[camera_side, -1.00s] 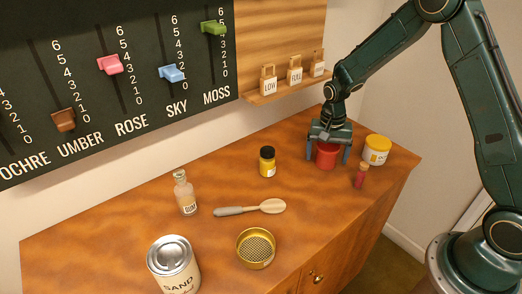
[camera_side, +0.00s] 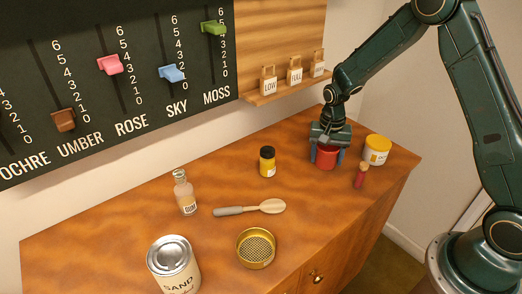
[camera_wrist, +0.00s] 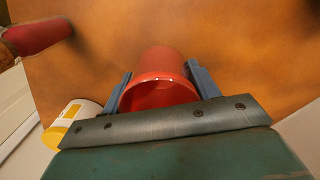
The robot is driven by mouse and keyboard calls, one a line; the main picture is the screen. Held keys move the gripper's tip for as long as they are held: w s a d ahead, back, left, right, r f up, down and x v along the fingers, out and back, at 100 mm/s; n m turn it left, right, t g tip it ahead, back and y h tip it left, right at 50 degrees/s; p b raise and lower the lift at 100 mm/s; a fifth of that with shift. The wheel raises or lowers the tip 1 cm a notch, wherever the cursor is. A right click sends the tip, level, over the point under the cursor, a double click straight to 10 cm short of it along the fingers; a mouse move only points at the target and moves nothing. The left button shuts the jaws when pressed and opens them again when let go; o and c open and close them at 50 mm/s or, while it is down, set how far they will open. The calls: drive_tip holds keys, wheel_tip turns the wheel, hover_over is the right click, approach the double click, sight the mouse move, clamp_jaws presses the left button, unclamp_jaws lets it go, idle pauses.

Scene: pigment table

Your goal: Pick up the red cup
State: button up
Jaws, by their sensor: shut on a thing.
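The red cup (camera_side: 326,157) stands at the back right of the wooden table. My gripper (camera_side: 327,155) comes down over it from above, with one blue-grey finger on each side. In the wrist view the red cup (camera_wrist: 160,72) sits between the two fingers of my gripper (camera_wrist: 160,82), and its open rim faces the palm. The fingers are shut on the cup's sides. The cup appears to rest on the table. Its far side is hidden.
A white tub with a yellow lid (camera_side: 377,150) and a small red bottle with a tan top (camera_side: 361,174) stand close on the right. A yellow jar (camera_side: 267,161) is to the left. A spoon (camera_side: 250,208), a brass sieve (camera_side: 256,249) and a sand tin (camera_side: 174,265) lie farther forward.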

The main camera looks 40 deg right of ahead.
drive_tip(key=shift+r, duration=0.1)
wheel_tip(320, 180, up, 20)
idle(0.8)
idle(0.5)
